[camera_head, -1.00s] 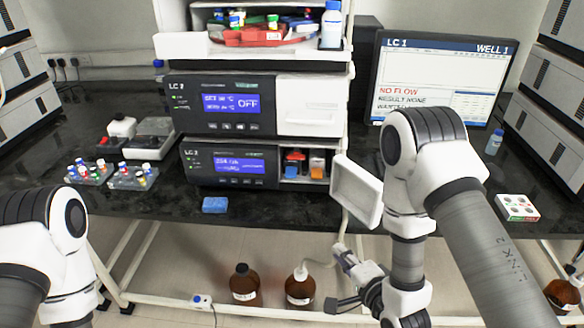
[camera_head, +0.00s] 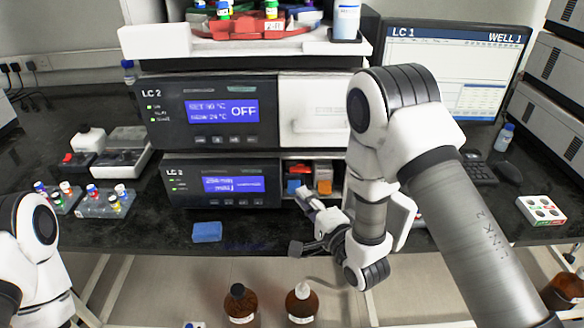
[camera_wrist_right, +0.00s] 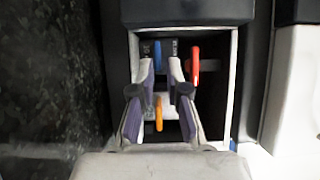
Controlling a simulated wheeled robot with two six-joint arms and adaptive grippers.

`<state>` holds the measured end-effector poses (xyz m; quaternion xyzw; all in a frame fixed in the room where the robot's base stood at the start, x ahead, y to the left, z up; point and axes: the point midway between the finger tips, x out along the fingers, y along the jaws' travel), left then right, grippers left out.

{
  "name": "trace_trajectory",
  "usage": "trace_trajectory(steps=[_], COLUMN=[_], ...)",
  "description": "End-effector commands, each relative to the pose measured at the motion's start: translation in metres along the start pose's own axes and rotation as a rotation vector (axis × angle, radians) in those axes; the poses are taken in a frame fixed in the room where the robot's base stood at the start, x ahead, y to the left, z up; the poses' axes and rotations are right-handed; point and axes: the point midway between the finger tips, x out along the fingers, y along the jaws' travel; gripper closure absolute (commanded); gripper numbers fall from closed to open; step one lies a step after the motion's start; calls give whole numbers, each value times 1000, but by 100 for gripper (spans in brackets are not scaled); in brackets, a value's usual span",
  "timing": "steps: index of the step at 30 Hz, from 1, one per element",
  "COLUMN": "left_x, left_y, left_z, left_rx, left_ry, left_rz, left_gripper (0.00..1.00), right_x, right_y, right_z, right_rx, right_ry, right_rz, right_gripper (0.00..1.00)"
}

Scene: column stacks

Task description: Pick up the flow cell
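I cannot tell for certain which part is the flow cell. The open bay of the lower LC unit (camera_head: 220,184) holds small parts, one with a blue front (camera_head: 293,186) and one with an orange front (camera_head: 325,186). In the right wrist view the bay shows a blue tab (camera_wrist_right: 157,57), a red tab (camera_wrist_right: 195,66) and an orange tab (camera_wrist_right: 159,113). My right gripper (camera_head: 299,222) is open just in front of the bay, its fingers pointing into it (camera_wrist_right: 164,68), with nothing seen held. My left gripper is out of view; only my left arm shows.
A blue block (camera_head: 207,232) lies on the black bench front. Vial racks (camera_head: 108,203) stand at left. A monitor (camera_head: 455,70) stands behind my right arm. A white tray (camera_head: 540,210) lies at right. Brown bottles (camera_head: 302,305) stand below the bench.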

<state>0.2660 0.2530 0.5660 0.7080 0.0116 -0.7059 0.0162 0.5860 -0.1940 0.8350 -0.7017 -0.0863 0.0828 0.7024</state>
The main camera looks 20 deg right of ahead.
Motion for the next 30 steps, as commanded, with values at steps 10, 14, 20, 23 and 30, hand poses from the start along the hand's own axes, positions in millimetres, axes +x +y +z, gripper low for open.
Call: trace_trajectory(steps=[10,14,20,23,30], left_x=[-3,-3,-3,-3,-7], left_y=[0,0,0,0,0], left_z=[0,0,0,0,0], left_rx=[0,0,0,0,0], left_ry=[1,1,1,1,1], left_rz=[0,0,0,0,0], left_gripper=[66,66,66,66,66], right_x=[38,37,37,37,41], right_y=[2,2,1,1,-3], right_z=[0,0,0,0,-3], right_rx=[0,0,0,0,0], right_ry=[2,1,1,1,3], right_rz=[1,1,-1,-1,-2], right_gripper=[85,100,100,100,100])
